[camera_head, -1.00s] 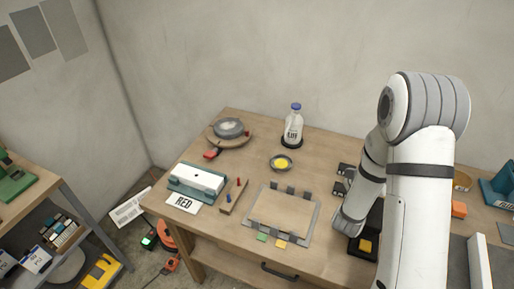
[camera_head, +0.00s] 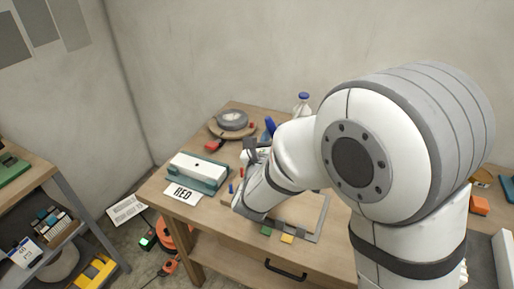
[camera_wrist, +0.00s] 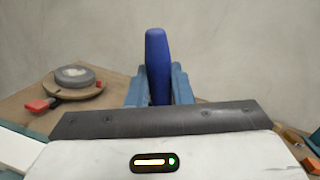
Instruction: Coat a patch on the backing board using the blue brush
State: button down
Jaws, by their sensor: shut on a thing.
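The blue brush (camera_wrist: 158,62) is upright in the wrist view, its thick blue handle between my two jaw fingers. My gripper (camera_wrist: 158,88) is shut on it. In the head view the blue handle (camera_head: 270,126) rises above my gripper (camera_head: 258,148), over the left middle of the table. The brush's bristles are hidden. The backing board (camera_head: 312,207) lies flat in a grey frame on the table, mostly covered by my arm. Green and yellow tabs are at its front edge.
A round grey disc (camera_head: 232,120) on a wooden board is at the back left. A bottle (camera_head: 303,103) stands behind my arm. An orange block (camera_head: 479,205) is at the right.

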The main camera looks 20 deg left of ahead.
jog(key=s+a+f+y+b, duration=0.1)
jog(key=s+a+f+b, duration=0.2)
jog(key=f+b, duration=0.1)
jog(key=shift+a+f, duration=0.25)
jog(key=shift+a, duration=0.15)
jog(key=shift+s, duration=0.1)
dwell(0.3)
